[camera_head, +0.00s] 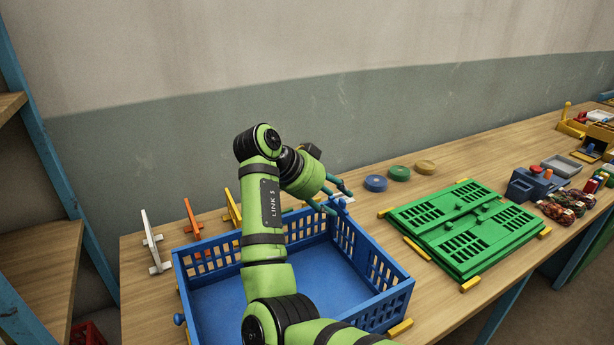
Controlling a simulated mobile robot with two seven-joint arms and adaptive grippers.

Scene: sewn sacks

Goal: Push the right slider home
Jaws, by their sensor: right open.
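A blue crate (385,285) with slotted walls stands open on the bench. My right gripper (342,202) reaches over it to the far right corner. Its teal fingers are apart, with a small pale and blue piece (349,199) close to their tips; I cannot tell whether this is the right slider or whether they touch it. A blue knob (179,319) sticks out at the crate's left side. My arm hides part of the crate's far wall and inside. My left gripper is not in view.
A green folded crate (460,228) lies flat to the right between yellow blocks. White (151,242) and orange (192,219) upright pieces stand at left. Bagged goods (557,209) lie far right.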

